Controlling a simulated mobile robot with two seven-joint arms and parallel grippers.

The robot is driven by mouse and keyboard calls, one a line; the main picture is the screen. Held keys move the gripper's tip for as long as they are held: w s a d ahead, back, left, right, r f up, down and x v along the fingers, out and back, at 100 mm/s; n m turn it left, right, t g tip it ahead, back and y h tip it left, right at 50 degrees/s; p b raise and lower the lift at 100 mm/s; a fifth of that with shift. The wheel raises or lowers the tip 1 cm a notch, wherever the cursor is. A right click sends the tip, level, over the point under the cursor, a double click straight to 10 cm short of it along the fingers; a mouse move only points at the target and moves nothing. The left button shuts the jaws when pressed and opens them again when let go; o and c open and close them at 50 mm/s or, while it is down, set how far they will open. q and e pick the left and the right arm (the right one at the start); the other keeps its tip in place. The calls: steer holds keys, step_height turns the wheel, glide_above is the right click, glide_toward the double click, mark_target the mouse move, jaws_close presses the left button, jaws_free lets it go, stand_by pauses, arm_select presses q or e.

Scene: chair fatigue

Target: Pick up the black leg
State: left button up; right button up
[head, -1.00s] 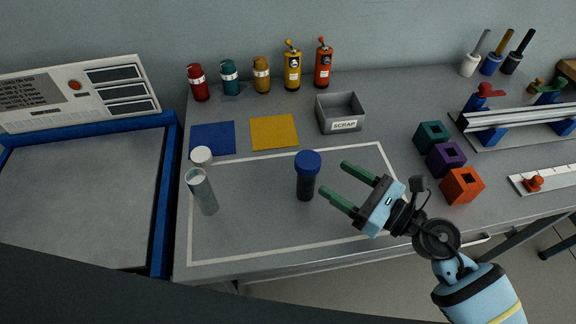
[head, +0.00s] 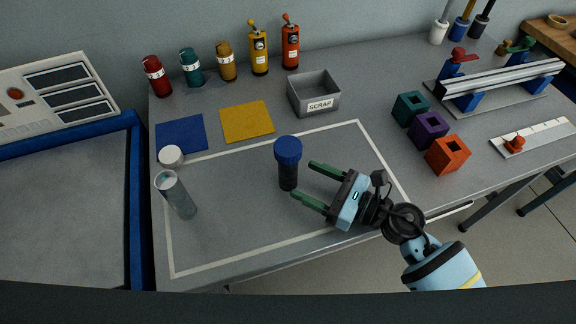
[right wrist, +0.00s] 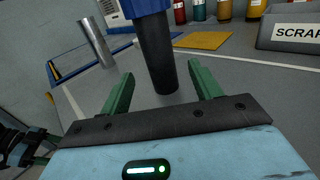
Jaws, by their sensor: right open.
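The black leg (head: 288,172) stands upright on the grey workbench, a dark cylinder with a wider blue cap (head: 288,148) on top. In the right wrist view the black leg (right wrist: 157,55) stands ahead of the fingers, roughly centred between the two tips. My right gripper (head: 305,180) is open and empty, its green fingers just right of the leg and pointing at it. The right gripper (right wrist: 160,90) in the wrist view shows a wide gap between its fingers. Whether the leg is between the tips or just beyond them is hard to tell. My left gripper is not in view.
The scrap bin (head: 314,96) stands behind. Teal, purple and orange blocks (head: 448,155) are to the right. The bench inside the white outline is mostly clear.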

mark_target(280, 142)
steer(key=shift+w+a, duration=0.15)
steer(key=shift+a, duration=0.1)
steer(key=shift+w+a, duration=0.35)
steer(key=shift+a, duration=0.15)
steer(key=p+x, duration=0.1)
steer(key=x, duration=0.4)
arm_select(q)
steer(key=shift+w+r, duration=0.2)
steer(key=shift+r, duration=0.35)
arm_select(e)
steer(key=shift+w+a, duration=0.15)
steer(key=shift+a, duration=0.2)
steer(key=shift+f, duration=0.1)
steer(key=shift+c, duration=0.4)
steer(key=c, duration=1.1)
step_height(280, 142, up, 9)
steer(key=p, duration=0.3)
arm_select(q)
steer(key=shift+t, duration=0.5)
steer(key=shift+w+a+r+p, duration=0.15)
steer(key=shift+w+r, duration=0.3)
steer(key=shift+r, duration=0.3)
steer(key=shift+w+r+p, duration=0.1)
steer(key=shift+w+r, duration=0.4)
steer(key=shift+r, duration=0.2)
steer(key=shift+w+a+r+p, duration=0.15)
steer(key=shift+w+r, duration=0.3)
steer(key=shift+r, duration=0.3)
arm_select(e)
steer(key=shift+r, duration=0.65)
